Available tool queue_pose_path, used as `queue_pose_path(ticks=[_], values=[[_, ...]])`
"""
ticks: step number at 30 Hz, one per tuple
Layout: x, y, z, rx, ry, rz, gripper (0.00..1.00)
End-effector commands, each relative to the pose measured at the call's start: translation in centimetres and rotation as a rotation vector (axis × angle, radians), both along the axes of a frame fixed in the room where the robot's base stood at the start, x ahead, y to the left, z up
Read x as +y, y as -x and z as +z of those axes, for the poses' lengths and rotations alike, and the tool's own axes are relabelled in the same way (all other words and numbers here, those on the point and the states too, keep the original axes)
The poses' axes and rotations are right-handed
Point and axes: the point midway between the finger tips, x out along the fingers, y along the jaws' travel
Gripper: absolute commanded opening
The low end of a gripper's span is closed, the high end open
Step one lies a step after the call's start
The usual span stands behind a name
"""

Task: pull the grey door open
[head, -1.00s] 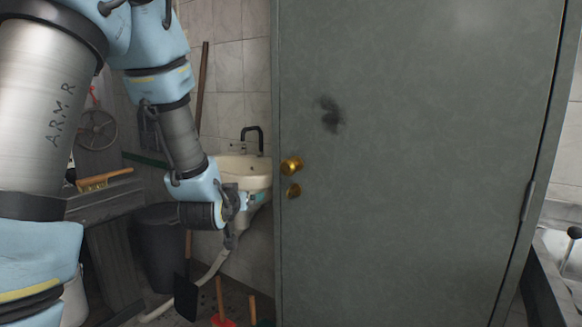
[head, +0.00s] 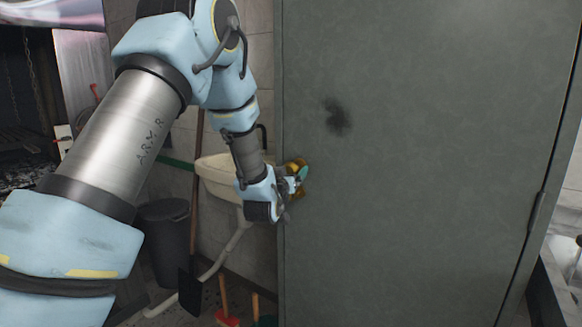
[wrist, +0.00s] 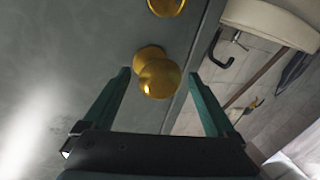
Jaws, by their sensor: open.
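The grey door (head: 430,150) fills the right half of the head view and looks shut. A dark smudge marks its upper left. Its round brass knob (wrist: 158,78) sits near the door's free edge. My gripper (head: 299,177) is at the knob and partly hides it in the head view. In the wrist view my gripper (wrist: 158,73) is open, one finger on each side of the knob, with gaps visible on both sides. A second brass fitting (wrist: 166,5) is cut off at the top of the wrist view.
A cream sink (head: 222,180) stands left of the door, with its drain pipe below. A dark bin (head: 163,235), a black shovel (head: 189,292) and a red-ended tool (head: 226,318) stand on the floor there. A hinge (head: 536,212) shows at the door's right edge.

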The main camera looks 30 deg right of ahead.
Motion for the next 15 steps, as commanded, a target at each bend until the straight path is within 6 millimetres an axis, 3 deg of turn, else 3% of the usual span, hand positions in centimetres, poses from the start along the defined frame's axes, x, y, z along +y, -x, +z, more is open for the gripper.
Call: queue_pose_path(ticks=[13, 15], values=[[-0.77, -0.85, -0.03, 0.0, 0.0, 0.0, 0.91], [-0.76, -0.85, -0.03, 0.0, 0.0, 0.0, 0.83]])
